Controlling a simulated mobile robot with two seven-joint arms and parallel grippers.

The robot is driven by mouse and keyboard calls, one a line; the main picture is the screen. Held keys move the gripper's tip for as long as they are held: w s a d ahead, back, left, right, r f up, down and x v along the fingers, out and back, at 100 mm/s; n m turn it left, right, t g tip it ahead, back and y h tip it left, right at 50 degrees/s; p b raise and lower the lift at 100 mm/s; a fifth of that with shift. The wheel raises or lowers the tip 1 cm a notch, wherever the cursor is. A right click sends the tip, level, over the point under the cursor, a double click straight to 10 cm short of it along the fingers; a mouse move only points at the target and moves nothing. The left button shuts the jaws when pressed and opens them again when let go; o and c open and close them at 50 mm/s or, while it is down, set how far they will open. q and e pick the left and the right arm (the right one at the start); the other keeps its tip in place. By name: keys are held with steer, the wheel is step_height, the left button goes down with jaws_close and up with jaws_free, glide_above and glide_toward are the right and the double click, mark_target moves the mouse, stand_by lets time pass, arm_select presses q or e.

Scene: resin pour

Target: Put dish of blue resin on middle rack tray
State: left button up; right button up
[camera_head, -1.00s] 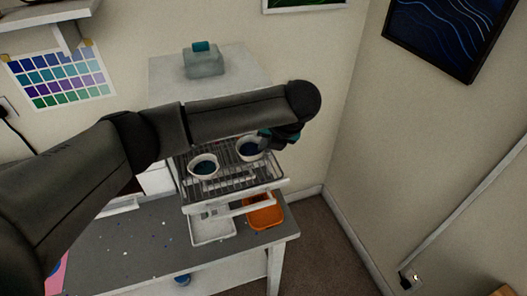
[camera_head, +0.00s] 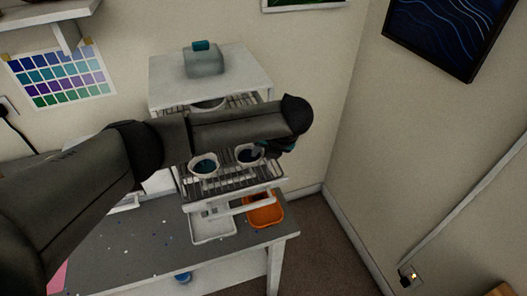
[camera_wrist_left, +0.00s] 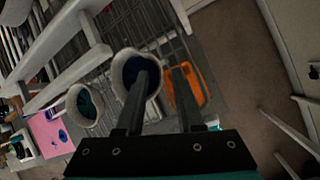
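The dish of blue resin (camera_head: 243,155) is a white round cup with dark blue inside, at the right on the pulled-out wire rack tray (camera_head: 225,187). My left gripper (camera_head: 262,151) is at its right side. In the left wrist view, one finger is inside the dish (camera_wrist_left: 121,70) and the other outside, with the wall between them; the fingers look closed on it. Whether the dish's base touches the tray is hidden. A second white dish (camera_head: 204,165) with teal-blue resin stands to its left. My right gripper is not in view.
The white rack cabinet (camera_head: 165,93) carries a grey-green box (camera_head: 204,63) on top. Below the wire tray are a white tray (camera_head: 212,229) and an orange tray (camera_head: 264,214) on the speckled table (camera_head: 140,245). Open floor lies to the right.

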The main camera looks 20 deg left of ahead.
arm_select(q)
steer(key=shift+r, duration=0.1)
steer(key=v, duration=1.2)
steer(key=shift+c, duration=0.3)
stand_by(0.8)
